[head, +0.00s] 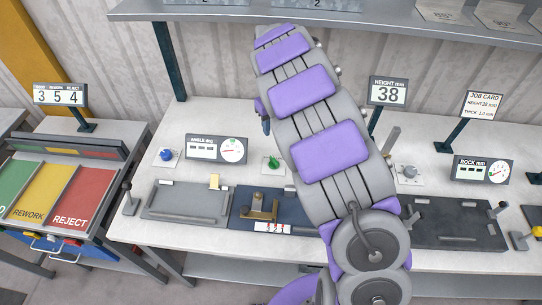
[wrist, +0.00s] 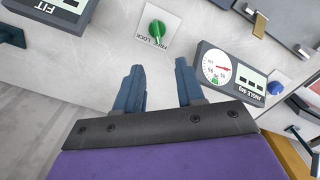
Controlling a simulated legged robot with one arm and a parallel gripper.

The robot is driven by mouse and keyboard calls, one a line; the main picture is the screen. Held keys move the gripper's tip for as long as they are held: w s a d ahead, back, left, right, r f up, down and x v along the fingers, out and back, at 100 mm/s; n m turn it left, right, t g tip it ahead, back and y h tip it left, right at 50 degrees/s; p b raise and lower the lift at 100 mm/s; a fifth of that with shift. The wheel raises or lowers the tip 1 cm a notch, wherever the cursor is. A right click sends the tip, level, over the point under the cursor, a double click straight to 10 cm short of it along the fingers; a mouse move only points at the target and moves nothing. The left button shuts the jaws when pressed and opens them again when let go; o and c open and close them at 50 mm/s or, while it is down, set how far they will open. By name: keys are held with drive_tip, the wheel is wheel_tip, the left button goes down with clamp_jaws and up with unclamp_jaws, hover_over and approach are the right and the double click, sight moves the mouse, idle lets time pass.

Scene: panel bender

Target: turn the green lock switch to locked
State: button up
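The green lock switch (head: 273,163) sits on a small white plate on the bench, just left of my arm in the head view. In the wrist view the green lock switch (wrist: 156,29) is near the top centre, beyond my fingertips, with a plate lettered FREE and LOCK. I cannot tell for sure which word its knob points to. My gripper (wrist: 159,80) is open, with two dark blue fingers apart and nothing between them. The switch is apart from both fingers. In the head view my gripper (head: 266,124) is mostly hidden behind my arm.
An angle gauge (head: 217,149) and a blue knob (head: 166,155) stand left of the switch. The gauge (wrist: 229,75) lies close right of my fingers in the wrist view. A bending fixture (head: 262,207) sits in front. A shelf (head: 220,14) overhangs the bench.

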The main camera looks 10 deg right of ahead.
sight(275, 160)
drive_tip(key=f, duration=0.5)
drive_tip(key=f+b, duration=0.1)
drive_tip(key=f, duration=0.5)
drive_tip(key=d+f+b, duration=0.1)
drive_tip(key=f, duration=0.4)
drive_tip(key=shift+f, duration=0.2)
drive_tip(key=shift+d+f, duration=0.15)
drive_tip(key=shift+f, duration=0.35)
drive_tip(key=shift+a, duration=0.4)
drive_tip(key=shift+c, duration=1.1)
drive_tip(key=shift+d, duration=0.2)
clamp_jaws()
